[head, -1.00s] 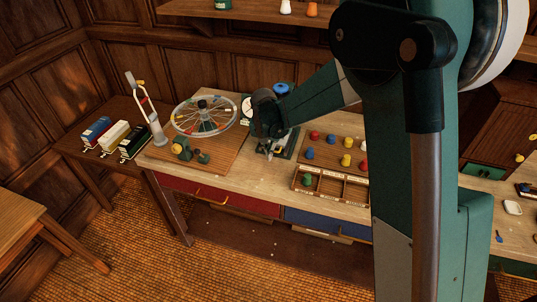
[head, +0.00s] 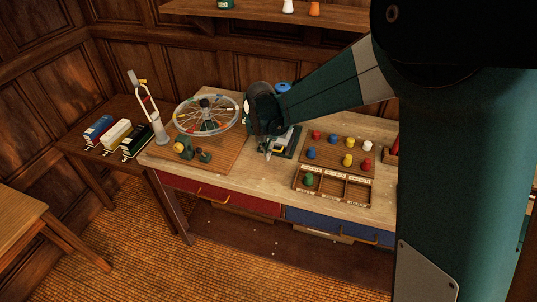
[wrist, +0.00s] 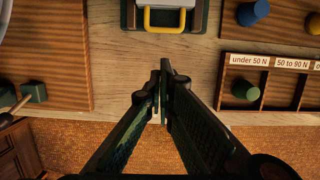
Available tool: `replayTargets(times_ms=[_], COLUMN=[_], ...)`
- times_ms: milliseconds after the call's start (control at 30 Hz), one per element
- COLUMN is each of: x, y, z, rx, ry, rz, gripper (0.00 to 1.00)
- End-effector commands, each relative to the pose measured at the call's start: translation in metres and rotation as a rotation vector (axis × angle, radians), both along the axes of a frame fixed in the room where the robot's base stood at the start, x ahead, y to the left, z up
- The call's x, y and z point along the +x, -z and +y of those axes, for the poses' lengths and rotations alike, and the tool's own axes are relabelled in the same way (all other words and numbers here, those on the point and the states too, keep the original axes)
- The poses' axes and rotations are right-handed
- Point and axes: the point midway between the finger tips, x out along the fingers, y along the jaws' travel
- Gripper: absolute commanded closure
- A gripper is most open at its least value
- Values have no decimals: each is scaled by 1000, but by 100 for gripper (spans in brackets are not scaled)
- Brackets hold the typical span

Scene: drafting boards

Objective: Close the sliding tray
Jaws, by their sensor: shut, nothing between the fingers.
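The sliding tray, a grey piece with a yellow pull handle (wrist: 165,20), sits in a dark green base at the top edge of the wrist view. Its far part is cut off there, so how far it stands out cannot be told. In the head view the green base (head: 291,146) stands on the workbench, partly covered by my wrist. My gripper (wrist: 166,88) is shut and empty, with its fingertips below the handle in the wrist view and apart from it. In the head view the gripper (head: 268,154) is at the near side of the base.
A sorting box (head: 333,204) with a green knob in it stands to the right, before a board of coloured knobs (head: 330,158). A wooden board with a spoked wheel (head: 206,116) is to the left. Bare bench top lies around the gripper. Red and blue drawers (head: 218,196) are below.

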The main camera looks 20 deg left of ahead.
Motion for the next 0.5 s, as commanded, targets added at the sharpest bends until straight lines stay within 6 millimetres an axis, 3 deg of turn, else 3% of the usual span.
replayTargets(times_ms=[200, 500], x=[-7, -12], y=[-32, -56], z=[0, 0], rx=[0, 0], ry=[0, 0], rz=[0, 0], gripper=[100, 100])
